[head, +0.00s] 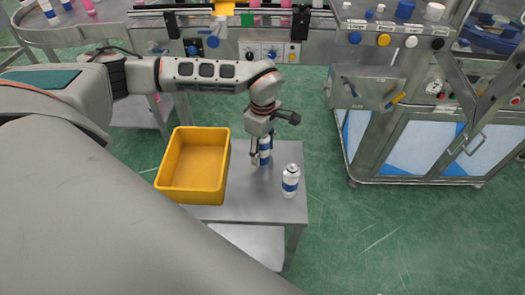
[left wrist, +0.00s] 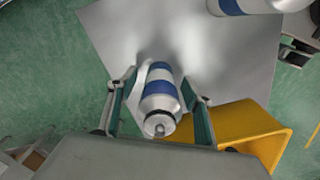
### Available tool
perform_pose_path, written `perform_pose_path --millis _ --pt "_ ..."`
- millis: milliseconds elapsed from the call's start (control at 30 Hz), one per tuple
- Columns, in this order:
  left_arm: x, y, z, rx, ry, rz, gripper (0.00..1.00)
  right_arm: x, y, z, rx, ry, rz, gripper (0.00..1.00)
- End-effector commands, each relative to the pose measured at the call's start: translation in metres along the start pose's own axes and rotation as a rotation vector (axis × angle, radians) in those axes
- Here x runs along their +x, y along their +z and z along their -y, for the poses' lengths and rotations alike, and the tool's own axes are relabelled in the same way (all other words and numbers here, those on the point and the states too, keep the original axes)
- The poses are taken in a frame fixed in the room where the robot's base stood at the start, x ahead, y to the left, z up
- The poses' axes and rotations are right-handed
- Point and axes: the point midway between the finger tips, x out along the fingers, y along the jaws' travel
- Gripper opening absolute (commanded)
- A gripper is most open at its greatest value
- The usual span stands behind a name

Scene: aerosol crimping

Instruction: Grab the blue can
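A white can with blue bands (head: 265,146) stands on the small metal table (head: 235,213), right of the yellow bin. My left gripper (head: 261,153) comes down over this can from above. In the left wrist view the can (left wrist: 159,97) sits between the two fingers of the gripper (left wrist: 160,88), with a gap visible on either side, so it looks open around the can. A second white can with a blue band (head: 290,181) stands upright nearer the table's front right edge; part of it shows at the top of the left wrist view (left wrist: 232,6). My right gripper is not in view.
A yellow bin (head: 193,129) stands on the table just left of the can. Behind is a machine bench with knobs (head: 265,52). A steel cabinet machine (head: 425,140) stands to the right, with free green floor (head: 370,230) in front.

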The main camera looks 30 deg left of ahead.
Motion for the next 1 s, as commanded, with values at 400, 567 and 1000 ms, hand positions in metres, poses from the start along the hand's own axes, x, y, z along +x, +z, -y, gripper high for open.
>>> perform_pose_path --millis 400,567,1000 --pt "-0.001 0.0 0.0 0.0 0.0 0.0 0.09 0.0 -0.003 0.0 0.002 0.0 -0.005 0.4" --pt "-0.004 0.0 -0.001 0.0 0.001 0.001 0.09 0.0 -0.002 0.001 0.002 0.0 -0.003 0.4" --pt "-0.079 0.0 -0.002 0.001 0.007 0.0 0.09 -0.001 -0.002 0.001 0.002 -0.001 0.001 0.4"
